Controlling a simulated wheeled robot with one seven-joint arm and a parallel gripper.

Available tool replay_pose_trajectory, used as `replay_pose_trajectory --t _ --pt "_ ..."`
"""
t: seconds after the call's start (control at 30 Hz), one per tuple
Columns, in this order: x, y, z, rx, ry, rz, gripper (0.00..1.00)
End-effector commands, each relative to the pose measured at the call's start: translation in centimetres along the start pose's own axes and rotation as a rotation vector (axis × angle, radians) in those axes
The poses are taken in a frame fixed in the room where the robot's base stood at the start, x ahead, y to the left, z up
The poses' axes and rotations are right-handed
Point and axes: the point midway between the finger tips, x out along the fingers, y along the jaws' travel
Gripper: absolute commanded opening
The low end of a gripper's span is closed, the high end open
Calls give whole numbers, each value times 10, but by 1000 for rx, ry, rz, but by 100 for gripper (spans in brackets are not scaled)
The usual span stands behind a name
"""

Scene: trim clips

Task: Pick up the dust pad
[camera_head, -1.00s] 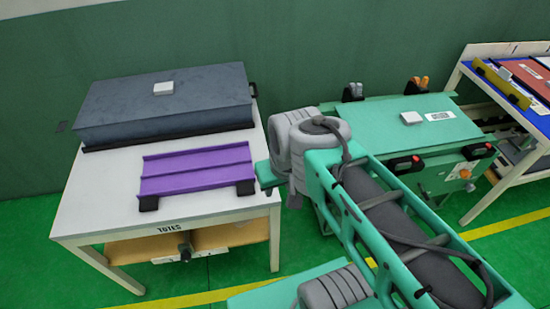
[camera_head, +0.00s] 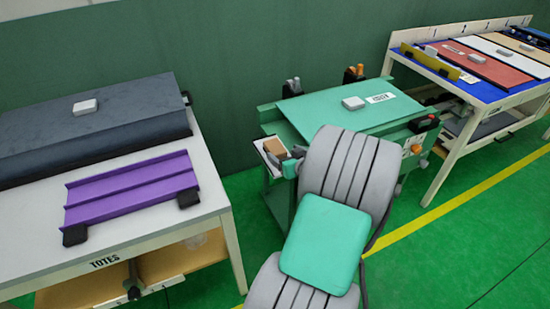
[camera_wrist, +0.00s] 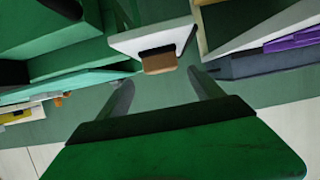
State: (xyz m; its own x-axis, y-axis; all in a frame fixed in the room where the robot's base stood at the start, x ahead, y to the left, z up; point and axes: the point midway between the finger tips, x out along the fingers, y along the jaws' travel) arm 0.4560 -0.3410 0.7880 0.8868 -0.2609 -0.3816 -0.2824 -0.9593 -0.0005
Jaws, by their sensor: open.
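A small tan block with a dark face, which looks like the dust pad (camera_head: 275,147), sits in a small white tray (camera_head: 262,151) at the left side of the green station. In the wrist view the pad (camera_wrist: 158,60) lies at the edge of the white tray (camera_wrist: 150,38), just beyond and between my fingertips. My gripper (camera_wrist: 160,80) is open and empty, its two grey fingers apart. I cannot tell whether it touches the pad.
The green station (camera_head: 325,112) carries a small grey-white block (camera_head: 353,103) and a label, with orange and dark handles around it. A white table (camera_head: 120,220) with a purple panel (camera_head: 130,190) stands left. A table with coloured panels (camera_head: 490,65) stands right.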

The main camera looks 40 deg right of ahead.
Motion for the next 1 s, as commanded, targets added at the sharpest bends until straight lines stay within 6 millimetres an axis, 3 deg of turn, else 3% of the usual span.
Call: replay_pose_trajectory --t 0.47,0.7,1.0 --pt "72 -4 -2 -2 0 -2 76" --pt "74 -3 -2 0 0 0 76" --pt "74 -4 -3 -1 0 0 52"
